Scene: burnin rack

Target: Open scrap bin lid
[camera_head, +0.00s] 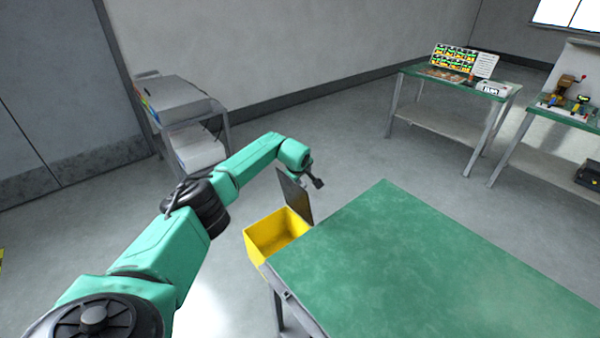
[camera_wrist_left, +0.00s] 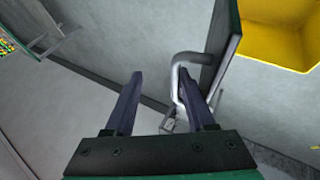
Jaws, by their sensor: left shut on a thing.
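The yellow scrap bin (camera_head: 262,238) hangs at the left edge of the green table, and its inside shows. Its dark lid (camera_head: 295,194) stands up nearly vertical at the bin's far side. My left gripper (camera_head: 316,181) is beside the upper part of the raised lid. In the left wrist view the lid (camera_wrist_left: 222,48) is seen edge-on, with a grey bent handle (camera_wrist_left: 178,75) at the right finger of my left gripper (camera_wrist_left: 160,88). The yellow bin also shows at top right (camera_wrist_left: 280,35).
The green table top (camera_head: 420,260) is bare. A grey cart (camera_head: 180,105) with boxes stands at the back left. Two more benches with equipment (camera_head: 455,72) stand at the back right. Open floor lies between them.

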